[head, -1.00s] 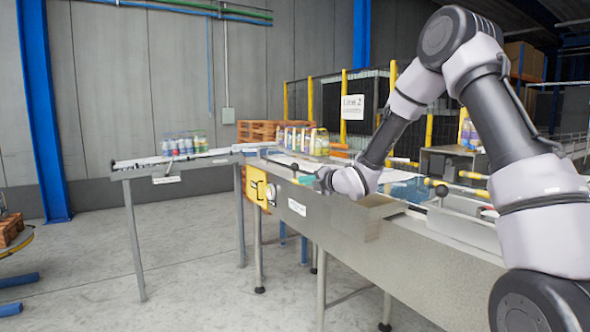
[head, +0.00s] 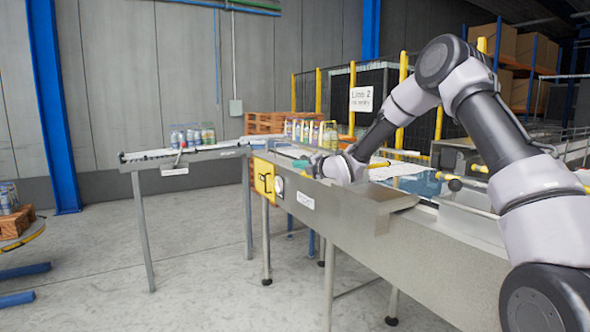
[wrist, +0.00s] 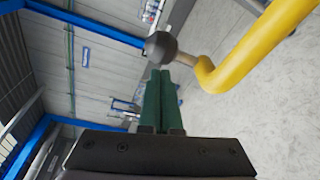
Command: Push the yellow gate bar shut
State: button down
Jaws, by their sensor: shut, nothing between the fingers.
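The yellow gate bar (wrist: 255,45) shows large in the wrist view, coming in from the upper right. It bends near its end into a short stub with a dark round knob (wrist: 160,46). My gripper (wrist: 160,76) is shut and empty, its green fingers side by side. The fingertips are just short of the knob in the picture; I cannot tell if they touch. In the head view my gripper (head: 301,164) is over the conveyor's far left part. I cannot make out there which yellow piece is this bar.
A grey metal conveyor (head: 350,238) runs along below my arm, with a yellow panel (head: 264,179) at its left end. Bottles (head: 192,136) stand on a side conveyor (head: 150,157). Yellow-posted fencing with a sign (head: 361,99) is behind.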

jog(key=shift+w+d+r, duration=0.1)
jog(key=shift+d+r, duration=0.05)
jog(key=shift+d, duration=0.2)
jog(key=shift+d, duration=0.1)
jog(key=w+d, duration=1)
jog(key=d, duration=0.5)
jog(key=shift+w+d, duration=0.2)
jog(key=shift+w, duration=0.05)
